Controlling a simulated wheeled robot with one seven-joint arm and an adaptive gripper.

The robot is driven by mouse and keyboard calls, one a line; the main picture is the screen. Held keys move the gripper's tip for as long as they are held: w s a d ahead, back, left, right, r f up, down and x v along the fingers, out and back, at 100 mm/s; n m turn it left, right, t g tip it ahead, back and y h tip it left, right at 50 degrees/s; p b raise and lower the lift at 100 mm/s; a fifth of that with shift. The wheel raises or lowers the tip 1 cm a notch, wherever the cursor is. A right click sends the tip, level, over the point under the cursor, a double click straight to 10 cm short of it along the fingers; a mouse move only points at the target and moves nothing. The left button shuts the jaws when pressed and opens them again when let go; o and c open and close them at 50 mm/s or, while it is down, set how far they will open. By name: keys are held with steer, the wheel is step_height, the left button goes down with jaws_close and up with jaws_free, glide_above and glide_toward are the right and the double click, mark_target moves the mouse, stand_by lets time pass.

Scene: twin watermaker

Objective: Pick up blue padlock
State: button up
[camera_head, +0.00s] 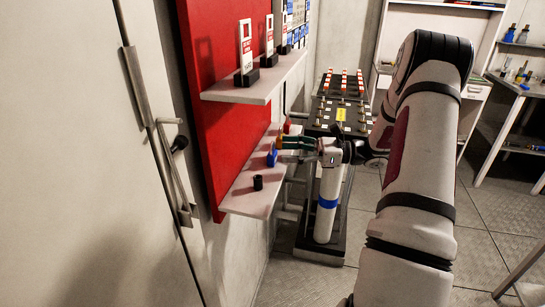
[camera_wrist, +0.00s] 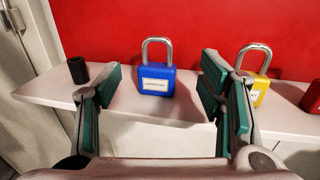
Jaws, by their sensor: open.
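The blue padlock (camera_wrist: 156,80) stands upright on a pale shelf in the wrist view, its steel shackle up and a white label on its front. It also shows in the head view (camera_head: 272,157), partly covered by my gripper. My gripper (camera_wrist: 160,88) is open, with one green-padded finger on each side of the padlock's position in the picture. The fingers appear in front of the padlock and no contact shows. In the head view my gripper (camera_head: 297,146) reaches toward the shelf from the right.
The lower shelf (camera_head: 247,193) juts from a red board (camera_head: 218,60). A black cylinder (camera_wrist: 78,70) stands left of the blue padlock. A yellow padlock (camera_wrist: 256,88) stands to its right, behind the right finger. A red padlock (camera_wrist: 312,96) is at the right edge.

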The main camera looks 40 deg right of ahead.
mark_target(273, 152)
steer(key=x, duration=0.4)
steer(key=shift+w+a+r+p, duration=0.15)
steer(key=shift+a+p, duration=0.15)
steer(key=shift+a, duration=0.15)
steer(key=c, duration=1.3)
